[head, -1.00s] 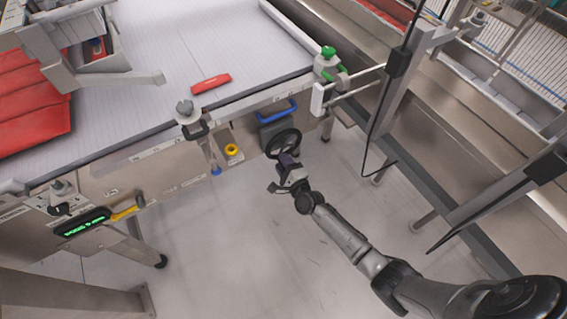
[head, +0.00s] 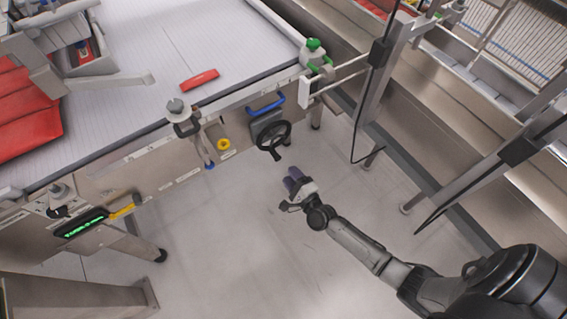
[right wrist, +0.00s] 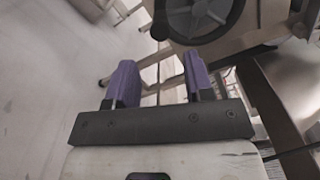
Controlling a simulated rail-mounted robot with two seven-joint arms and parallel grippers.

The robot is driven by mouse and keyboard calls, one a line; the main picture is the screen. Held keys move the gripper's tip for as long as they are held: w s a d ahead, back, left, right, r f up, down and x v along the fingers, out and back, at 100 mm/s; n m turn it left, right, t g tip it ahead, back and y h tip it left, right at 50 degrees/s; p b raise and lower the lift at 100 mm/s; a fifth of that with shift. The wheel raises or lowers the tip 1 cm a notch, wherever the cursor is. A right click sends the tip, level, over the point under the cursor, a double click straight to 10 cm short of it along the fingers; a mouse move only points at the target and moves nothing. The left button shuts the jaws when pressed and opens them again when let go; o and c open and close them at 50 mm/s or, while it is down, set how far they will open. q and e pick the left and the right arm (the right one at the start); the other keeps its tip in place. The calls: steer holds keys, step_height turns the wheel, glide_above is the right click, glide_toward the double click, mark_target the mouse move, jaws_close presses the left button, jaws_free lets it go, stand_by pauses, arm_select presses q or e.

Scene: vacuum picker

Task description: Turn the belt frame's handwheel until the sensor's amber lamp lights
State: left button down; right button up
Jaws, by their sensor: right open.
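The black handwheel (head: 274,137) sits on the front side of the belt frame (head: 160,160), below a blue handle (head: 264,105). My right gripper (head: 292,180) is open and empty, in front of and below the handwheel, apart from it. In the right wrist view its two purple fingers (right wrist: 158,82) stand apart with nothing between them; a dark round part (right wrist: 195,18) shows beyond them at the top. A white sensor-like box on a bracket (head: 305,92) stands at the belt's corner; I cannot make out a lit amber lamp. My left gripper is not in view.
A red packet (head: 199,80) lies on the white belt (head: 220,40). A green-lit display (head: 82,226) is at lower left. Steel posts and a trough stand right. Floor in front is clear.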

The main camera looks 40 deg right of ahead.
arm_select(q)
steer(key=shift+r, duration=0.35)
arm_select(e)
steer(key=s, duration=0.3)
steer(key=shift+s+a, duration=0.1)
steer(key=shift+s, duration=0.1)
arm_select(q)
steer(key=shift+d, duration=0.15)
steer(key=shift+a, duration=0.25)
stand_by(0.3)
